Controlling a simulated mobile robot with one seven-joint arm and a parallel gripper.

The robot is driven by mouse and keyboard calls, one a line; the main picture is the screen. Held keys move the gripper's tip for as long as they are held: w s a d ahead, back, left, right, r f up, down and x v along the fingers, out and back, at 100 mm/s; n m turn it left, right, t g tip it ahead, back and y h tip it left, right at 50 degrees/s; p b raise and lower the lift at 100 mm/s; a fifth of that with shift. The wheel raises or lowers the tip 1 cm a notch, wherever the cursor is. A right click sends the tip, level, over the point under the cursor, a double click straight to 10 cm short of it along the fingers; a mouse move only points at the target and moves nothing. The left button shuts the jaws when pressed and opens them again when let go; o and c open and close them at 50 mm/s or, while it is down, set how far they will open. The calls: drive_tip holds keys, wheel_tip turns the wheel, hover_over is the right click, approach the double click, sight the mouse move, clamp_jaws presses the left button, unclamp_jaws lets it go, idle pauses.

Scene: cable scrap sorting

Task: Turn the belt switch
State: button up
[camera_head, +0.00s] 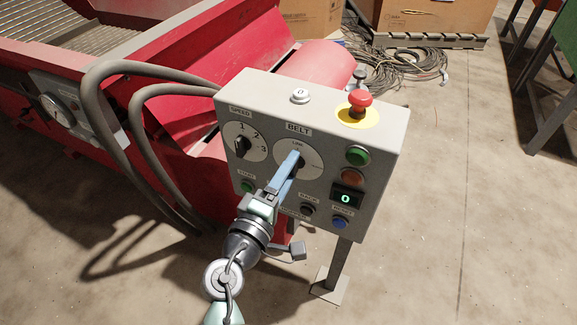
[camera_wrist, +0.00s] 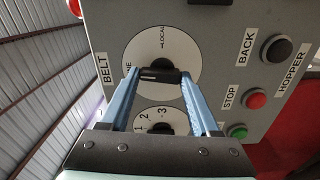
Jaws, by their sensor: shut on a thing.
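The belt switch is a black knob on a round white dial (camera_head: 312,152) under the BELT label, on the grey control box (camera_head: 376,141). My gripper (camera_head: 292,160) reaches it from below left in the head view and covers much of it. In the wrist view the two blue fingers of my gripper (camera_wrist: 159,74) are closed on the sides of the black knob (camera_wrist: 160,76). LOCAL shows on the dial in that view, and LINE is partly hidden by a finger. I cannot tell clearly which mark the knob points to.
The speed dial (camera_head: 240,143) sits just left of the belt dial. A red emergency stop (camera_head: 360,101) and a white button (camera_head: 300,95) are on top of the box. Small buttons surround the switch. Dark hoses (camera_head: 136,73) and a red machine (camera_head: 228,62) are to the left.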

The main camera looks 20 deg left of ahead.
drive_tip(key=shift+n, duration=0.7)
drive_tip(key=o, duration=1.4)
drive_tip(key=shift+c, duration=0.2)
drive_tip(key=s+p, duration=0.1)
drive_tip(key=s, duration=1.2)
drive_tip(key=shift+a+p, duration=0.2)
drive_tip(key=shift+p, duration=0.1)
